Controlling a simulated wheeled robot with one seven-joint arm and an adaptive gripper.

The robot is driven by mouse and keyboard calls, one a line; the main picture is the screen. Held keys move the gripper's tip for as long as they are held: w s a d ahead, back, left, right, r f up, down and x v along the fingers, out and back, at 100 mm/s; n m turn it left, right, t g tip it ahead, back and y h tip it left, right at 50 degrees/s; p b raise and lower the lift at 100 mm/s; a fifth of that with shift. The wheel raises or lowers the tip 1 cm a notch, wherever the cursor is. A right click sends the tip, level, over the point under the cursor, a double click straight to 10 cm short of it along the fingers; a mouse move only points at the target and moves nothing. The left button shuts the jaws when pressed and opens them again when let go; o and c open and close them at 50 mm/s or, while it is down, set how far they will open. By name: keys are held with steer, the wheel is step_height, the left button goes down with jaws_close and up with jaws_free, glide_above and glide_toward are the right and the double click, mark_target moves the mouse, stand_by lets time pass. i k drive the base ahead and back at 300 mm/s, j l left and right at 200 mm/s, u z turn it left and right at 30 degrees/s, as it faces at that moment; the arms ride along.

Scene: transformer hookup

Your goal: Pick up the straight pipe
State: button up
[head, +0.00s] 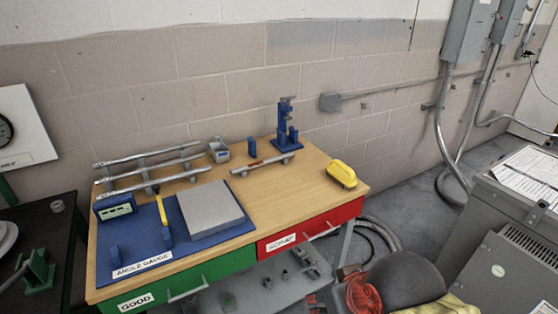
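Long straight grey metal pipes (150,168) lie one behind another on a rack at the back left of the wooden workbench (270,205). They look level and run left to right. A shorter straight bar or pipe (266,164) with a reddish-brown middle rests on low supports near the bench's centre back. I cannot tell which of these is the straight pipe named in the task. My gripper does not show in the head view.
A blue angle-gauge board (138,254) with a grey plate (210,207) and a yellow-handled tool (161,213) covers the front left. A blue vise-like fixture (288,125) stands at the back; a yellow case (341,174) sits right. The bench's front right is clear.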

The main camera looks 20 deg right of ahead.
mark_target(257, 163)
steer(key=i+l, duration=0.15)
steer(key=i, duration=0.55)
steer(key=i+l+u, duration=0.1)
steer(key=i, duration=0.6)
